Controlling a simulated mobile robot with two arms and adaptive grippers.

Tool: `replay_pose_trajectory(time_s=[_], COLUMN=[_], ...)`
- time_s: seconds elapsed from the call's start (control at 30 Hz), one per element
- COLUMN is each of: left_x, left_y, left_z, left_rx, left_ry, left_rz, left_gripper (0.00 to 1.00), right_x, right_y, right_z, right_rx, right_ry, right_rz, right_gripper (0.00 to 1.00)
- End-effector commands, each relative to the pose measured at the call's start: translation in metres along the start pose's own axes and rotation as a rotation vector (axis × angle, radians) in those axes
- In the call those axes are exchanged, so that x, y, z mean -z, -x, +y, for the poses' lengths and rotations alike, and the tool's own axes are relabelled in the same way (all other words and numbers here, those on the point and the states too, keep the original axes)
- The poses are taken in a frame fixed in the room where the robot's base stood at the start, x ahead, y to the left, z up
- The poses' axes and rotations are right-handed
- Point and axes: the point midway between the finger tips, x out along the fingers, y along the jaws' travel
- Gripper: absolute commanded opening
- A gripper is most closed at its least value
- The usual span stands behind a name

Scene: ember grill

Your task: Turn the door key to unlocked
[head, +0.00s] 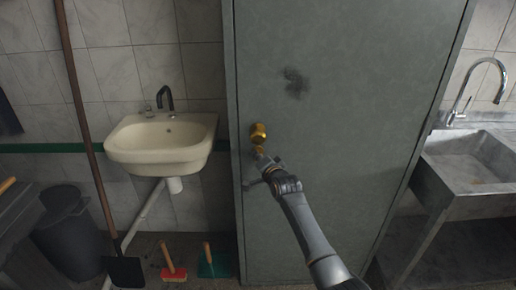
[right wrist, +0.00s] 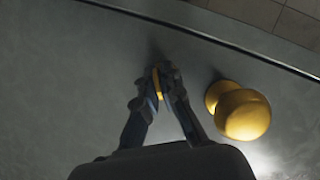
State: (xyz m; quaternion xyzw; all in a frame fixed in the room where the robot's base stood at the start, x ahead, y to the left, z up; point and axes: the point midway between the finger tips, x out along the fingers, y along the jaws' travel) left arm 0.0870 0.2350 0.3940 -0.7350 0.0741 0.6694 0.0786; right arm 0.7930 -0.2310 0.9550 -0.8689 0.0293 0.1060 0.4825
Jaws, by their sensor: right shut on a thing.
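A grey-green door (head: 340,100) stands shut in the middle of the head view, with a dark smudge on its upper part. A round brass knob (head: 258,132) sits near its left edge; it also shows in the right wrist view (right wrist: 243,113). The brass door key (head: 259,150) is just below the knob. My right gripper (head: 262,163) is at the key, its arm coming up from the lower right. In the right wrist view my right gripper (right wrist: 158,80) is shut on the key (right wrist: 157,84), mostly hidden between the fingers. My left gripper is not in view.
A cream washbasin (head: 160,140) hangs on the tiled wall left of the door. A dark bin (head: 68,235), a long-handled shovel (head: 124,270), a red brush (head: 173,273) and a green dustpan (head: 213,262) are below. A sink (head: 470,165) stands at right.

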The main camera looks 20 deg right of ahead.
Motion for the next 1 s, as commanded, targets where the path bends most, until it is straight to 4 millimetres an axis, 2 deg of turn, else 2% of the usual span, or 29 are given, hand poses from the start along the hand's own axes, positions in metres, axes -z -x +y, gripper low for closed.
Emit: replay_pose_trajectory(time_s=[0.03, 0.1, 0.4, 0.6, 1.0], left_x=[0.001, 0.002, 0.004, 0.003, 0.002], left_y=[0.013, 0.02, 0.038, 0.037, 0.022], left_z=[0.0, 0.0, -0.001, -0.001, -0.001], left_rx=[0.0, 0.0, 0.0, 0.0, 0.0], left_ry=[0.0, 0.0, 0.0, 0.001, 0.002], left_rz=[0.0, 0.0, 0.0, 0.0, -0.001], left_gripper=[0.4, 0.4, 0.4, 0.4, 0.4], right_x=[0.002, 0.001, -0.001, -0.002, -0.002], right_y=[0.001, 0.001, 0.0, -0.001, -0.001], right_z=[-0.005, -0.005, -0.002, 0.0, 0.002], right_rx=[-0.02, -0.044, -0.152, -0.224, -0.337], right_ry=[0.039, 0.1, 0.365, 0.538, 0.812], right_rz=[-0.003, -0.003, -0.002, -0.002, 0.0], right_gripper=[0.0, 0.0, 0.0, 0.0, 0.0])
